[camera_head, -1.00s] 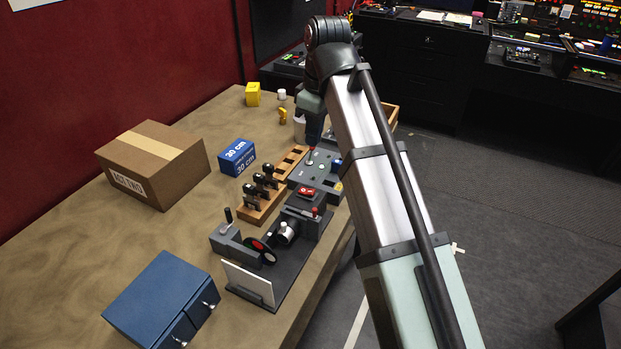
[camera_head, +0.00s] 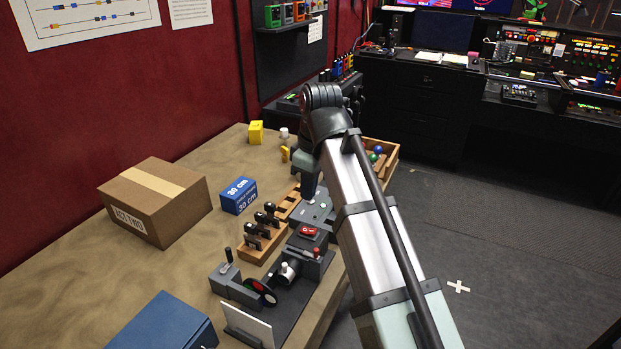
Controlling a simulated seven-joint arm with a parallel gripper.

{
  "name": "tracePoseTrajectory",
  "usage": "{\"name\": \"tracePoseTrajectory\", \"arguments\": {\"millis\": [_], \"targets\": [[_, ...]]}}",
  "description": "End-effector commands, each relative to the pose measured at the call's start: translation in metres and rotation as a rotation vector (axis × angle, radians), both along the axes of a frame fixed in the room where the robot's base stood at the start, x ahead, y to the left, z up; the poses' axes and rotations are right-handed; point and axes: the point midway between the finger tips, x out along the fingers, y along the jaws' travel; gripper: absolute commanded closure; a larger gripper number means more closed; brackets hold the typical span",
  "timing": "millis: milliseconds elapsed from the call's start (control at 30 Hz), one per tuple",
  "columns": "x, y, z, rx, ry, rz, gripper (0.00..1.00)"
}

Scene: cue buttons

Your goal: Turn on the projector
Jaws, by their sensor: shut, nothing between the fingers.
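The projector-like device (camera_head: 308,262) is dark grey, with a silver lens cylinder (camera_head: 288,272) and a red rocker switch (camera_head: 308,231) on top. It stands on a dark base near the table's right edge, facing a white card (camera_head: 246,326). Red and green filter discs (camera_head: 262,293) stand between lens and card. My gripper (camera_head: 309,197) points down over a grey button panel (camera_head: 316,212) behind the device, beyond the red switch. Its fingers are shut and empty. Whether the tips touch the panel cannot be told; my arm hides part of it.
A wooden rack (camera_head: 262,236) with several black-handled pieces stands left of the device. A blue 30 cm block (camera_head: 238,195), a cardboard box (camera_head: 157,203) and a blue case (camera_head: 163,322) lie further left. A wooden tray (camera_head: 388,160) with coloured balls is behind my arm.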

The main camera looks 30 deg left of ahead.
Motion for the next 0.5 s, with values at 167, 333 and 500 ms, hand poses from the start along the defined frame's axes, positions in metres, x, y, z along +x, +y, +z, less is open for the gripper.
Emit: {"name": "tracePoseTrajectory", "arguments": {"millis": [167, 333, 500], "targets": [[-0.001, 0.003, -0.030, -0.002, 0.001, 0.000, 1.00], [-0.001, 0.006, -0.054, -0.001, 0.001, 0.000, 1.00], [-0.001, -0.004, -0.074, -0.001, 0.000, 0.000, 1.00]]}}
